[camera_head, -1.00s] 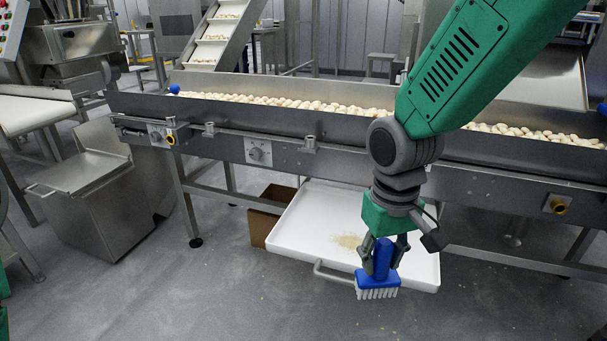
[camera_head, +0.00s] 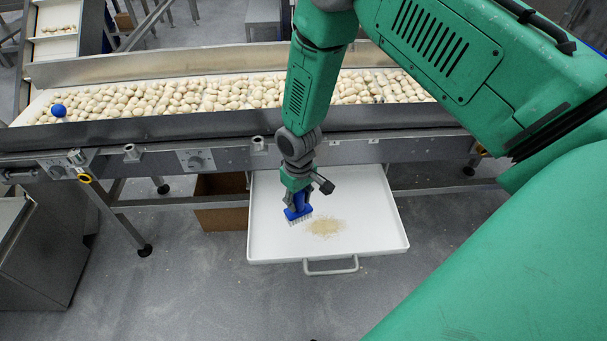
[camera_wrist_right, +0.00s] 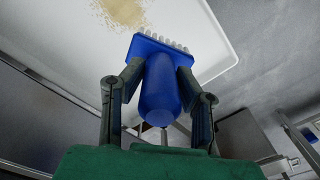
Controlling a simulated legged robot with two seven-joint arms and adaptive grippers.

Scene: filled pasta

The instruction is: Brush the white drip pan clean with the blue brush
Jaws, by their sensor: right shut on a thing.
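The white drip pan (camera_head: 375,218) is a shallow tray with a front handle, pulled out below the conveyor. A patch of tan crumbs (camera_head: 326,227) lies on its floor near the middle. My right gripper (camera_head: 298,203) is shut on the blue brush (camera_head: 299,213), bristles downward, over the pan just left of the crumbs. In the right wrist view the fingers clasp the brush's handle (camera_wrist_right: 160,92) from both sides, and the crumbs (camera_wrist_right: 122,12) show beyond the white bristles. Whether the bristles touch the pan I cannot tell. My left gripper is not in view.
A steel conveyor trough full of filled pasta (camera_head: 200,98) runs above the pan, with knobs and fittings along its front. A brown cardboard box (camera_head: 222,203) stands left of the pan. A steel bin (camera_head: 40,240) is at far left. The floor in front is clear.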

